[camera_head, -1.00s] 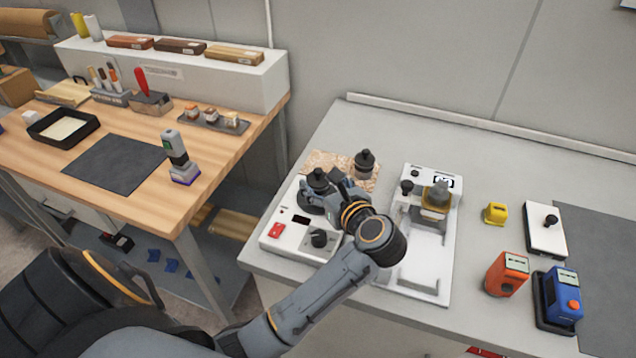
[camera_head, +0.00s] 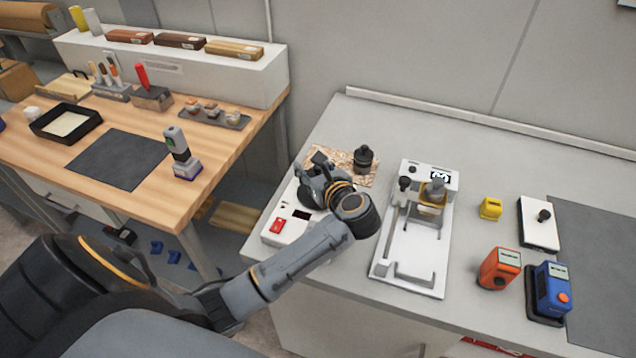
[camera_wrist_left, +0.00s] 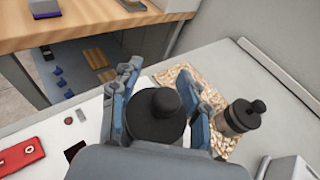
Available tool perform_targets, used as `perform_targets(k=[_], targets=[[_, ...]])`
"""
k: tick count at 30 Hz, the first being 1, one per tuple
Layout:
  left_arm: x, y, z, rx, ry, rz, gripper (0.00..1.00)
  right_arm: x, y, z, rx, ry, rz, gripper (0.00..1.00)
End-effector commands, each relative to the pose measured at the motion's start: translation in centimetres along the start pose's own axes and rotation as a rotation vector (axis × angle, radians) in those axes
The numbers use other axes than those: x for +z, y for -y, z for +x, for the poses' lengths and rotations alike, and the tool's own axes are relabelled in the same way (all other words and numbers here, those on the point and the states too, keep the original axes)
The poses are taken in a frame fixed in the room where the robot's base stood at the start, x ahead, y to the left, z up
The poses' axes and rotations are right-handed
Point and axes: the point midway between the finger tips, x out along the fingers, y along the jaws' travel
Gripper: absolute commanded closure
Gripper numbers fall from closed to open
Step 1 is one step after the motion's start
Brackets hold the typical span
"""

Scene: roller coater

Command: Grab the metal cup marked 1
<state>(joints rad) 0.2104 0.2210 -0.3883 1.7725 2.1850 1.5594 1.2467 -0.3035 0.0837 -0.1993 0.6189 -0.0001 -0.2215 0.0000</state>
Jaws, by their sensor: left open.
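My left gripper (camera_head: 318,172) is open over the white device with the red switch. In the left wrist view its two fingers (camera_wrist_left: 158,85) stand on either side of a dark round piece with a black knob (camera_wrist_left: 156,106); I cannot tell whether they touch it. In the head view the gripper mostly hides this piece. A second dark cup-like piece with a black knobbed lid (camera_head: 364,160) stands upright on a speckled brown mat, to the right of the gripper; it also shows in the left wrist view (camera_wrist_left: 240,118). No number 1 is readable on either. My right gripper is not in view.
The white device (camera_head: 285,228) lies under my left arm. A white stand with a metal piece (camera_head: 418,250) is to the right. Farther right are a yellow block (camera_head: 490,208), an orange unit (camera_head: 499,268) and a blue unit (camera_head: 552,290). A wooden bench (camera_head: 215,150) stands left, across a gap.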

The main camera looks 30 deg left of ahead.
Motion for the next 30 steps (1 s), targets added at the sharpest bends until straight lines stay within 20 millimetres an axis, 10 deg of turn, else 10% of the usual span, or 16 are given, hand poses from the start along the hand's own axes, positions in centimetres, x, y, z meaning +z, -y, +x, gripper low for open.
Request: perform_targets(k=[4, 30], targets=[[0.0, 0.0, 0.0, 0.001, 0.000, 0.000, 1.00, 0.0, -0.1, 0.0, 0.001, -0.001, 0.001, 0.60], [1.9, 0.1, -0.6, -0.001, 0.000, -0.007, 1.00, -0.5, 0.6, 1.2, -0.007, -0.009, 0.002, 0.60]])
